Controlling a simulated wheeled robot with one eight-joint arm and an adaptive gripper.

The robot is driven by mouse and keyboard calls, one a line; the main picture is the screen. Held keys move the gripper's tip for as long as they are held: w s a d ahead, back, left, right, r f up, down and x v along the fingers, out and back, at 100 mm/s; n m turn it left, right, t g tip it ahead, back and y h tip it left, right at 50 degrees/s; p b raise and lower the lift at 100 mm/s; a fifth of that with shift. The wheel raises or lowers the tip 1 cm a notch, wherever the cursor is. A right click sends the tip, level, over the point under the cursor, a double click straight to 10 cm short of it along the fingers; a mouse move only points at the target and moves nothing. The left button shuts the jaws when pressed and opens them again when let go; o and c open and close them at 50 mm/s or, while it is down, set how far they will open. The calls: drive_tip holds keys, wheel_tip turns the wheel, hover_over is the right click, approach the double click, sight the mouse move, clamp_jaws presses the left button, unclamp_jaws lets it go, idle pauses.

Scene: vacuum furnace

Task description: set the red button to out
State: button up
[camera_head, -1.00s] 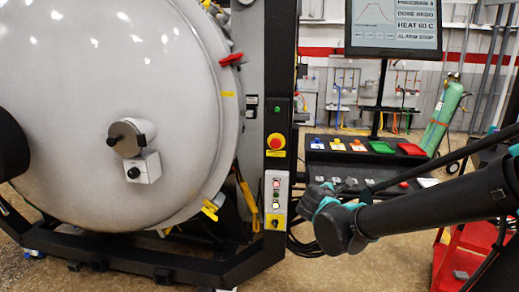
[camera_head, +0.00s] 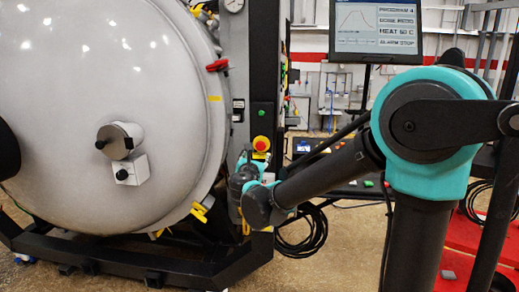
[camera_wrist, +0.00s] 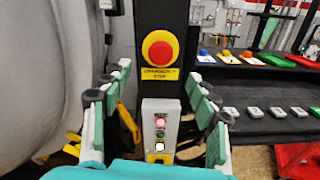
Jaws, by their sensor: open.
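The red mushroom button (camera_wrist: 160,54) sits on a round yellow base on the black post, above a yellow label, in the wrist view. In the head view the red button (camera_head: 261,143) is on the post right of the furnace door. I cannot tell whether it is in or out. My gripper (camera_wrist: 160,85) is open and empty, with its fingers spread left and right, pointing at the post below the button. In the head view my gripper (camera_head: 243,165) is beside the post and slightly lower than the button. No contact is visible.
Below the button is a grey control box (camera_wrist: 160,118) with a lit red lamp, other small controls and a yellow switch. The furnace door (camera_head: 60,180) bulges on the left. A black console (camera_wrist: 262,100) with coloured blocks stands at right. A green button (camera_head: 262,113) is higher on the post.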

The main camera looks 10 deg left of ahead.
sight(260, 147)
drive_tip(key=w, duration=0.9)
drive_tip(key=shift+w+d, duration=0.15)
drive_tip(key=shift+d, duration=0.05)
